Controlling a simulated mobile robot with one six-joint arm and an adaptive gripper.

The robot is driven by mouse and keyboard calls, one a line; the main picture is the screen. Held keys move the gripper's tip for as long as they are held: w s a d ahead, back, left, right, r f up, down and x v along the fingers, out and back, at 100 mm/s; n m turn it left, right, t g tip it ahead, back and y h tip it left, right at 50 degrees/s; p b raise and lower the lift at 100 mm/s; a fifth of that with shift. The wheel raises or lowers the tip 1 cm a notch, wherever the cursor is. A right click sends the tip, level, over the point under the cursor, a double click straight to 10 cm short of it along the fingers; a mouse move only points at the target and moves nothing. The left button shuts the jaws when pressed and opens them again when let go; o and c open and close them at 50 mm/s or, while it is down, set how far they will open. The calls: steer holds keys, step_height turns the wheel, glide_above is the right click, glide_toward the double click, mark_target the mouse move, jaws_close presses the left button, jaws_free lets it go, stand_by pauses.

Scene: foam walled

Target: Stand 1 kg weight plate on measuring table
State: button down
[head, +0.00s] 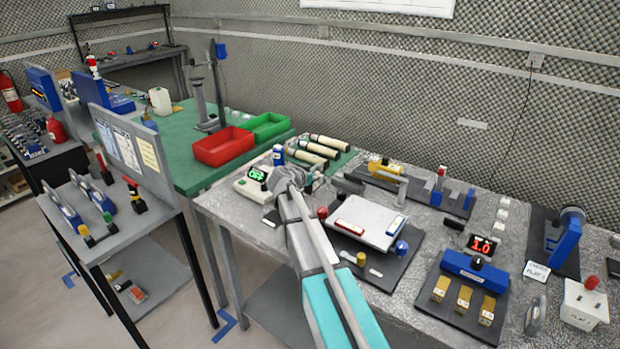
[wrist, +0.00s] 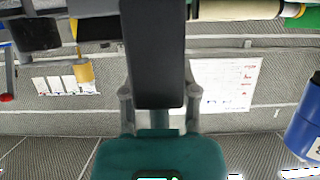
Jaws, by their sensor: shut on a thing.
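My gripper (head: 288,180) is above the left part of a grey speckled table (head: 232,212), which looks like the measuring table. In the wrist view my gripper (wrist: 159,106) is shut, with a finger on each side of a dark, slab-like thing (wrist: 155,55). This looks like the weight plate seen edge-on; no 1 kg marking can be read. In the head view the arm and gripper largely hide it. I cannot tell whether it touches the table.
A device with a green display (head: 258,174) stands close left of my gripper. A white platform (head: 368,220) is to the right, a blue holder with brass blocks (head: 476,275) beyond. Cream cylinders (head: 312,150) and a red bin (head: 222,147) lie behind. A narrow bare strip runs along the front edge.

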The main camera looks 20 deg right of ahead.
steer(key=shift+f+b, duration=0.95)
steer(key=shift+f, duration=0.25)
steer(key=shift+f, duration=0.2)
